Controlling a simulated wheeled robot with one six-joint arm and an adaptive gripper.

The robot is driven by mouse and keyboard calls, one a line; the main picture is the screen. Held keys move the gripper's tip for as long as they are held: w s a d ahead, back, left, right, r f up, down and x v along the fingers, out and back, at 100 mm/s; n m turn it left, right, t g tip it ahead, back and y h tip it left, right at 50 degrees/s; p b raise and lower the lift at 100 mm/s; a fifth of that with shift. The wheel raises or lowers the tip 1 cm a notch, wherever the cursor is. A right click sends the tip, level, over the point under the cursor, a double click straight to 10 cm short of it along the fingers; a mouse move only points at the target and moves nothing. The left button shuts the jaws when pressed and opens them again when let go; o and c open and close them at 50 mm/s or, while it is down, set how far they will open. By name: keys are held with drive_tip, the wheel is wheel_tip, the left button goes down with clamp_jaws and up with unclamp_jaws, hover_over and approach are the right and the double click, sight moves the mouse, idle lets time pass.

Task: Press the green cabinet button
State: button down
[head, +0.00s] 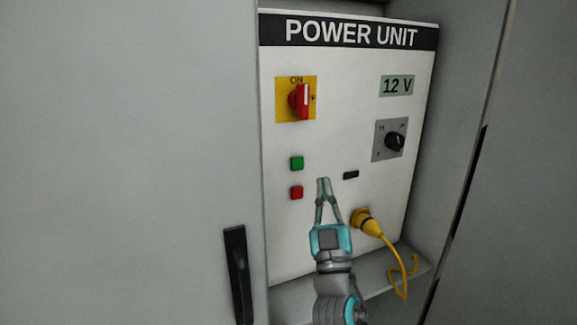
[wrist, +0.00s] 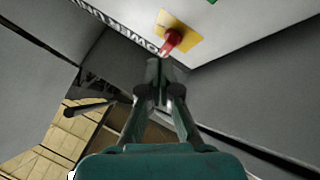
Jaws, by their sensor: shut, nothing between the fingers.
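I cannot tell how far the tips stand from the panel. In the wrist view my gripper (wrist: 158,66) also shows shut, with the red rotary switch (wrist: 171,41) on its yellow plate beyond the tips. A bit of green (wrist: 211,1) is cut off at that view's top edge; I cannot tell what it is.
The red switch points upright on its yellow plate (head: 283,112). A display reading 12 V (head: 397,86) and a black knob (head: 395,141) sit at right. A yellow plug (head: 364,220) with a hanging cable is low right. Grey cabinet walls flank the panel; a black handle (head: 238,272) is at left.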

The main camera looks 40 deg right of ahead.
drive_tip(key=shift+w, duration=0.1)
approach(300, 158)
drive_tip(key=shift+s+r+x, duration=0.15)
drive_tip(key=shift+x, duration=0.8)
drive_tip(key=shift+s+r+x, duration=0.15)
drive_tip(key=shift+x, duration=0.8)
drive_tip(key=shift+s+r+x, duration=0.1)
drive_tip(key=shift+s+x, duration=0.05)
drive_tip(key=shift+x, duration=0.75)
drive_tip(key=shift+w, duration=0.15)
drive_tip(key=shift+w+d+r, duration=0.1)
drive_tip(key=shift+w, duration=0.1)
drive_tip(key=shift+w+d, duration=0.15)
drive_tip(key=shift+w, duration=0.35)
drive_tip(key=shift+s, duration=0.15)
idle(0.5)
drive_tip(key=shift+s+a, duration=0.25)
drive_tip(key=shift+s, duration=0.5)
drive_tip(key=shift+s+a, duration=0.25)
drive_tip(key=shift+s, duration=0.55)
drive_tip(key=shift+s+a, duration=0.2)
drive_tip(key=shift+s, duration=0.6)
drive_tip(key=shift+s+a, duration=0.25)
drive_tip(key=shift+s, duration=0.55)
